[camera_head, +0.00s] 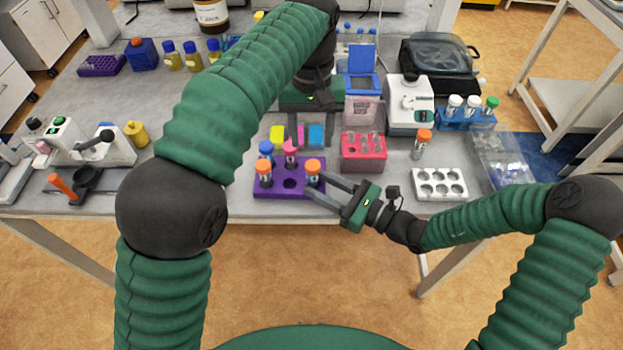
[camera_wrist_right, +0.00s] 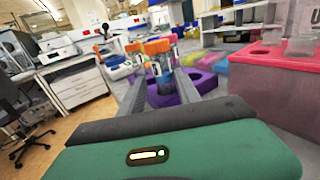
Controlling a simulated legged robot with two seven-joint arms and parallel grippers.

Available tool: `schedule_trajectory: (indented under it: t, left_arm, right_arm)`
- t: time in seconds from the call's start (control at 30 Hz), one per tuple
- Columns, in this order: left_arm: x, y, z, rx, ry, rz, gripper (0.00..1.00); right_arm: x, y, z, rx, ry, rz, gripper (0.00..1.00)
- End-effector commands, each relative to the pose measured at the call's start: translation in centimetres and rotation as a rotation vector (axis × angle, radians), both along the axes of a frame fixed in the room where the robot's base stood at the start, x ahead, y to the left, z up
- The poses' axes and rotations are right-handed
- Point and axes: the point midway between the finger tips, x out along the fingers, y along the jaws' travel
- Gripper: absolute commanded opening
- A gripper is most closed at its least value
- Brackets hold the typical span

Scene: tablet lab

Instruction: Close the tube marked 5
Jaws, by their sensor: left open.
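The purple rack (camera_head: 275,190) holds several tubes: orange-capped (camera_head: 263,168), blue-capped (camera_head: 266,148), pink-capped (camera_head: 290,149) and another orange-capped tube (camera_head: 313,167) at the right end. I cannot read a 5 on any of them. My right gripper (camera_head: 314,182) is open, its fingers pointing left at the right-end orange-capped tube; whether they touch it is unclear. In the right wrist view orange caps (camera_wrist_right: 158,47) and the rack (camera_wrist_right: 165,97) show between and beyond the spread fingers (camera_wrist_right: 160,90). My left gripper (camera_head: 313,135) is open, pointing down above the table behind the rack.
A pink rack (camera_head: 363,166) stands right of the purple rack. Right of it are a lone orange-capped tube (camera_head: 421,142), a white rack (camera_head: 440,196) and a blue rack (camera_head: 467,124) with tubes. Yellow and blue blocks (camera_head: 316,133) lie behind. The left front table holds instruments.

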Motion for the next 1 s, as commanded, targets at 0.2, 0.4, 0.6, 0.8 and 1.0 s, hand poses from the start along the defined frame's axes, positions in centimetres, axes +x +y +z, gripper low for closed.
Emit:
schedule_trajectory:
  t: [0.2,0.4,0.6,0.8,1.0]
  left_arm:
    - [-0.02,-0.01,0.0,0.0,0.0,0.0,0.48]
    - [0.0,0.07,-0.01,-0.001,0.0,0.0,0.48]
    - [0.0,0.06,-0.01,-0.001,0.0,0.0,0.48]
    - [-0.01,-0.01,-0.01,0.0,0.0,0.0,0.48]
    - [-0.01,0.0,0.0,0.0,0.0,0.0,0.48]
  right_arm:
    - [0.68,1.13,-0.03,-0.001,0.001,0.0,0.4]
    - [0.69,1.18,-0.03,-0.002,0.001,0.0,0.4]
    - [0.67,1.17,-0.03,-0.002,0.001,0.0,0.16]
    - [0.65,1.12,-0.03,-0.001,0.001,0.0,0.0]
    - [0.65,1.1,-0.03,-0.001,0.001,0.0,0.0]
